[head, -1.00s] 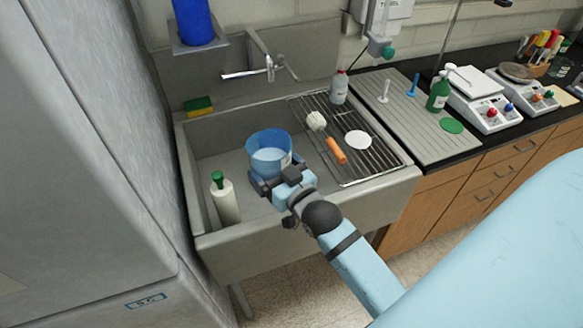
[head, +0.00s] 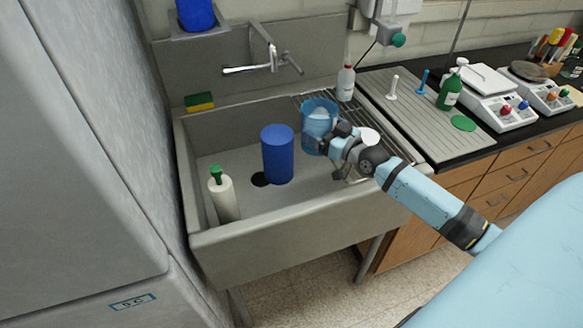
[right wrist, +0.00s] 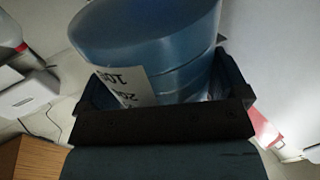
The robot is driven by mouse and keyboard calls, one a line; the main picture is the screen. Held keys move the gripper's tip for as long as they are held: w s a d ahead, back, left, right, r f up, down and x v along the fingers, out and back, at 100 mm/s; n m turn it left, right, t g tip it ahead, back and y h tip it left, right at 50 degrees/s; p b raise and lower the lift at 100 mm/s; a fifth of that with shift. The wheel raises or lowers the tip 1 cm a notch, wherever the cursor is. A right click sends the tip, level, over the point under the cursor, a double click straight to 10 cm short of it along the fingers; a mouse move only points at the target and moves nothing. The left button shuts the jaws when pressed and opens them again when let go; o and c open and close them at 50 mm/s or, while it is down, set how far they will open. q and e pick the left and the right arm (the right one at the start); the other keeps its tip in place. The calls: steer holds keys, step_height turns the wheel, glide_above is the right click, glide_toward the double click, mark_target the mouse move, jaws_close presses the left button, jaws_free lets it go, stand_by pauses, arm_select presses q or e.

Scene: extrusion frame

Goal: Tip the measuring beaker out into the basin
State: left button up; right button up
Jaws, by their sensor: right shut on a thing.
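The measuring beaker (head: 319,138) is blue and see-through, held roughly upright over the drying rack's left edge at the basin's right. My right gripper (head: 334,140) is shut on its side. In the right wrist view the beaker (right wrist: 150,40) sits between the jaws, with a white scale label. A pale patch shows inside it; I cannot tell whether this is liquid or something behind. The grey basin (head: 250,232) holds a dark blue cylinder (head: 277,155), standing beside a dark drain hole. My left gripper is not in view.
A white bottle with a green top (head: 223,197) stands at the basin's left. The faucet (head: 270,60) juts over the back. A sponge (head: 199,102) lies on the rear rim. A spray-type bottle (head: 345,82) stands behind the rack (head: 388,150). Scales (head: 492,100) sit further right.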

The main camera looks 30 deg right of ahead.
mark_target(331, 113)
steer(key=w+d+r+b, duration=0.1)
steer(key=w+d, duration=0.1)
steer(key=d, duration=0.4)
steer(key=shift+d+r+h, duration=0.3)
steer(key=shift+r, duration=0.05)
steer(key=shift+r, duration=0.15)
steer(key=shift+a+r+p, duration=0.1)
steer(key=shift+a+p, duration=0.05)
steer(key=shift+p, duration=0.15)
steer(key=shift+a+r+n+p, duration=0.25)
steer(key=shift+r+n+p, duration=0.2)
steer(key=shift+n+p, duration=0.3)
steer(key=n, duration=0.1)
steer(key=a+n+p, duration=0.1)
steer(key=n, duration=0.1)
steer(key=shift+a+f+p, duration=0.2)
steer(key=shift+f+p, duration=0.1)
steer(key=shift+f, duration=0.05)
steer(key=shift+a+f+n+p, duration=0.3)
steer(key=shift+a+n+p, duration=0.35)
steer(key=shift+n, duration=0.4)
steer(key=shift+a+f+n+g, duration=0.2)
steer(key=shift+n+g, duration=0.1)
steer(key=shift+n, duration=0.2)
